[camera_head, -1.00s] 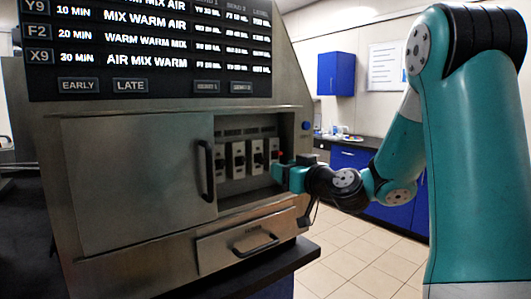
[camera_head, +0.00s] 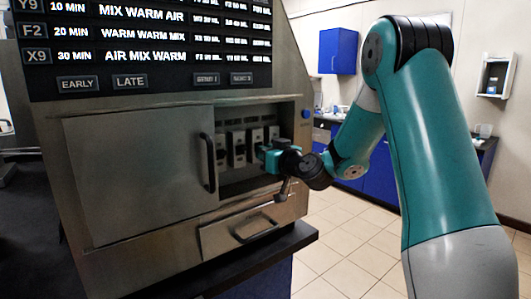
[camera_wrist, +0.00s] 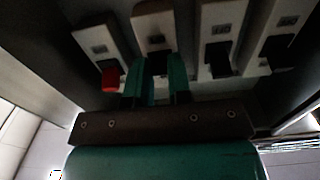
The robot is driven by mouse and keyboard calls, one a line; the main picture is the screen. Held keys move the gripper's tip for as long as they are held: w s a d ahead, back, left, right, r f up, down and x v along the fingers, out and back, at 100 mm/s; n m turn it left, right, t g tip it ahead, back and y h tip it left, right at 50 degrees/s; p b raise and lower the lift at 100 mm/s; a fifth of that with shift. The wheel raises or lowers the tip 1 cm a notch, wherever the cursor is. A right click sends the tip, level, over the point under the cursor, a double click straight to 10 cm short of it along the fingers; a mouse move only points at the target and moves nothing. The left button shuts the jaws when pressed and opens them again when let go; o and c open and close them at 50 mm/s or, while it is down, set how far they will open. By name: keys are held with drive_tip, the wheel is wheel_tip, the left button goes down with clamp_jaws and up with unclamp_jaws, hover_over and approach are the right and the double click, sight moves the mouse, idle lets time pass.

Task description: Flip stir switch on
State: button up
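A row of several pale switch modules with black levers (camera_head: 238,148) sits inside the open bay of the metal bioreactor cabinet (camera_head: 140,180). My gripper (camera_head: 263,154) reaches into the bay from the right. In the wrist view its two teal fingers (camera_wrist: 158,78) stand apart in front of the second module from the left (camera_wrist: 153,22), with a dark lever between them. I cannot tell whether they touch it. The module labels are too small to read.
A sliding door with a black handle (camera_head: 209,163) covers the bay's left side. A drawer (camera_head: 240,230) is below, and a blue button (camera_head: 306,114) is on the frame at right. A lit schedule panel (camera_head: 150,45) is above. Tiled floor (camera_head: 350,240) is free at right.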

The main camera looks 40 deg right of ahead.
drive_tip(key=shift+r+p, duration=0.15)
drive_tip(key=shift+p, duration=0.15)
clamp_jaws()
drive_tip(key=g+p, duration=0.2)
drive_tip(key=p, duration=0.2)
drive_tip(key=r+g+p, duration=0.1)
drive_tip(key=g+p, duration=0.1)
drive_tip(key=p, duration=0.3)
drive_tip(key=r+g+p, duration=0.1)
drive_tip(key=g+p, duration=0.2)
drive_tip(key=p, duration=0.2)
drive_tip(key=shift+w+r, duration=0.2)
drive_tip(key=shift+p, duration=0.35)
drive_tip(key=o, duration=0.8)
unclamp_jaws()
drive_tip(key=b+v, duration=0.4)
drive_tip(key=v, duration=1.3)
drive_tip(key=shift+a+r, duration=0.2)
drive_tip(key=shift+r, duration=0.1)
